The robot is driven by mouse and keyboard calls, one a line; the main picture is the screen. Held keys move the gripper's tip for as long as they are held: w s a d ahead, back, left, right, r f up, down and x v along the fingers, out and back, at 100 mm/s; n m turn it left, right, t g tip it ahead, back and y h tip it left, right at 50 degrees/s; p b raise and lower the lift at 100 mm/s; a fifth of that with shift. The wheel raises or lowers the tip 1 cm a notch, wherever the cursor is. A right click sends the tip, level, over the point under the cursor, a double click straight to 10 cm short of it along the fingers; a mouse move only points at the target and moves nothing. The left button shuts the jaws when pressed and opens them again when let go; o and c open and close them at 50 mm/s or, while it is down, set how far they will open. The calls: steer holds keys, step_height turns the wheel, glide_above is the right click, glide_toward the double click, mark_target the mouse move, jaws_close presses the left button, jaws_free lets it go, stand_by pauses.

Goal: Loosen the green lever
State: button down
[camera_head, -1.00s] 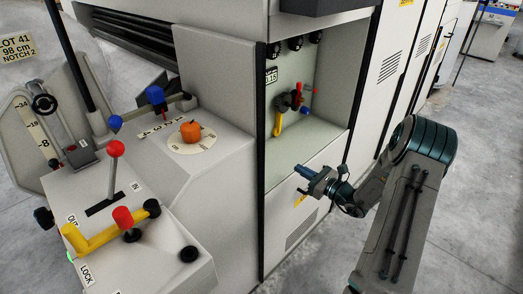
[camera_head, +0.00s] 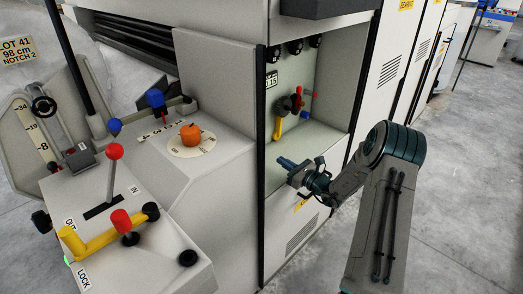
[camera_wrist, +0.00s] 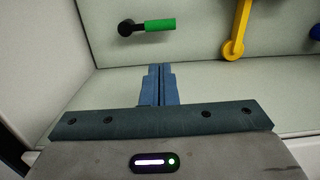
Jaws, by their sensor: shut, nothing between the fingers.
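The green lever (camera_wrist: 160,24) shows in the wrist view at the top, left of centre. It is a short green grip lying sideways, with a black pivot knob (camera_wrist: 126,27) at its left end, on the pale back wall of a recess. I cannot make it out in the head view. My gripper (camera_head: 281,161) is at the recess's lower front edge in the head view. In the wrist view its blue fingers (camera_wrist: 160,72) are together and empty, pointing toward the wall below the green lever, apart from it.
A yellow lever (camera_wrist: 240,25) is right of the green one; it also shows in the head view (camera_head: 278,126). A blue knob (camera_wrist: 315,32) is at the right edge. The recess floor (camera_head: 302,140) is bare. A control desk (camera_head: 165,238) with several levers stands at left.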

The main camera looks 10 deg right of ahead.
steer(key=x, duration=1.1)
steer(key=shift+b, duration=0.4)
